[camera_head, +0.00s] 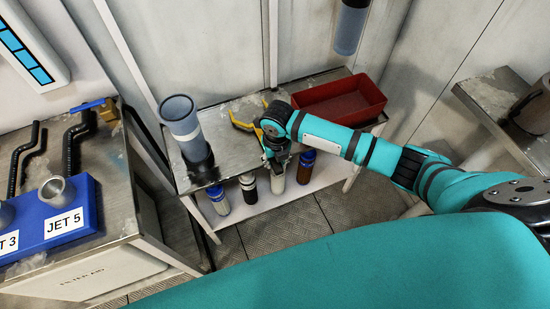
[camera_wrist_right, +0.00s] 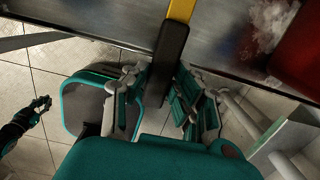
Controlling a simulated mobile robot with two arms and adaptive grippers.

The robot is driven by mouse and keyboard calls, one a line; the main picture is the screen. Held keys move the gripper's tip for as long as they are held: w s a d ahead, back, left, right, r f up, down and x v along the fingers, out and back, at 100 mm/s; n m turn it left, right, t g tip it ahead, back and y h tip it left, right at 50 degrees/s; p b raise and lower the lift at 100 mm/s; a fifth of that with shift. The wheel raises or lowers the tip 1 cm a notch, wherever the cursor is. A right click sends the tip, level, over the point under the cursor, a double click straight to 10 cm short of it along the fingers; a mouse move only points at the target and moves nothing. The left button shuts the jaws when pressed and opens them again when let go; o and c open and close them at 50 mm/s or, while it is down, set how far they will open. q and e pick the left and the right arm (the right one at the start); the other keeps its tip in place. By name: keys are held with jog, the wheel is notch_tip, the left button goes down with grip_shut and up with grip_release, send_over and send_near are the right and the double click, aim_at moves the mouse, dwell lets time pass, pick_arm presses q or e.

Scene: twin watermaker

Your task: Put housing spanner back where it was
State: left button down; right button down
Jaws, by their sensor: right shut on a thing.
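The housing spanner, yellow with a black handle, shows its yellow end (camera_head: 240,123) over the steel bench top in the head view. The rest is hidden behind my right gripper (camera_head: 276,160), which is at the bench's front edge. In the right wrist view the black handle (camera_wrist_right: 168,50) runs down between the fingers of my right gripper (camera_wrist_right: 158,92), which is shut on it. I cannot tell if the yellow end touches the bench. A dark gripper-like part, probably my left gripper (camera_wrist_right: 38,106), shows small at the left of the wrist view.
On the steel bench (camera_head: 228,155), a grey cylindrical housing (camera_head: 182,122) stands left and a red tray (camera_head: 338,101) sits right. Several bottles, one blue-capped (camera_head: 218,200), stand on the lower shelf. A blue jet-labelled block (camera_head: 75,215) is on the left cabinet.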

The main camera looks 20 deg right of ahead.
jog(key=shift+f, duration=0.15)
jog(key=c, duration=1.1)
grip_release()
jog(key=shift+r, duration=0.3)
jog(key=r, duration=0.4)
jog(key=r+p, duration=0.1)
jog(key=r, duration=0.3)
jog(key=s+r, duration=0.1)
jog(key=r, duration=0.3)
jog(key=shift+r, duration=0.25)
